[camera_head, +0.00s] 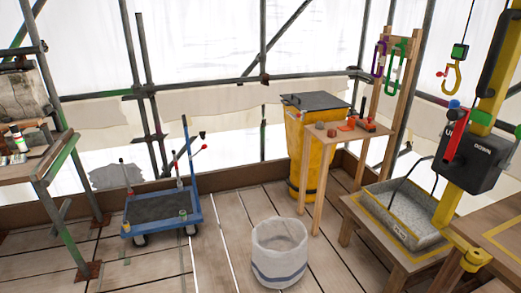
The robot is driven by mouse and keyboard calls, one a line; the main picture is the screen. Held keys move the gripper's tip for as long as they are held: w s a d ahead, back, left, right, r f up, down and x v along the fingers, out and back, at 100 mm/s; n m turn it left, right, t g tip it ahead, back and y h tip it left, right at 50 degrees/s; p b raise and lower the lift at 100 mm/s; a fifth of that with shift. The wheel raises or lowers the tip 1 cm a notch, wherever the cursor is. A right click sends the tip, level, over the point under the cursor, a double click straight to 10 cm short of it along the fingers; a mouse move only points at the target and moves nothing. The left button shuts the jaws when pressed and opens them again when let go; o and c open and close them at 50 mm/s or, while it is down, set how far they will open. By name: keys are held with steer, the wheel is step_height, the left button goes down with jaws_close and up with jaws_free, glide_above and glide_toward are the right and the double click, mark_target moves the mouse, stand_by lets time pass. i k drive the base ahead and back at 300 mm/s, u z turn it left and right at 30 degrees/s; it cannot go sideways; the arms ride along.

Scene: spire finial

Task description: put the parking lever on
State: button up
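A blue platform trolley (141,229) with a dark grey deck stands on the plank floor left of centre, with a blue upright at its far right. A pale lever with a red tip (198,149) slants up and right beside the upright. Thin posts with reddish or dark tops also stand near the trolley's back. I cannot tell which of these is the parking lever, or how it is set. A small greenish item sits on the deck's right side. My gripper is not recognisable in this view.
A white-lined bin (279,257) stands right of the trolley. Behind are a yellow bin (296,150) and a wooden stand (366,130). A grey tray (403,216) on a low table and a yellow hoist with a black control box (470,158) are at right. Scaffold legs stand left.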

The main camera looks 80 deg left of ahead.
mark_target(204, 147)
steer(key=z, duration=0.5)
steer(key=i, duration=0.7)
steer(key=u, duration=4)
steer(key=i, duration=1)
steer(key=z, duration=0.05)
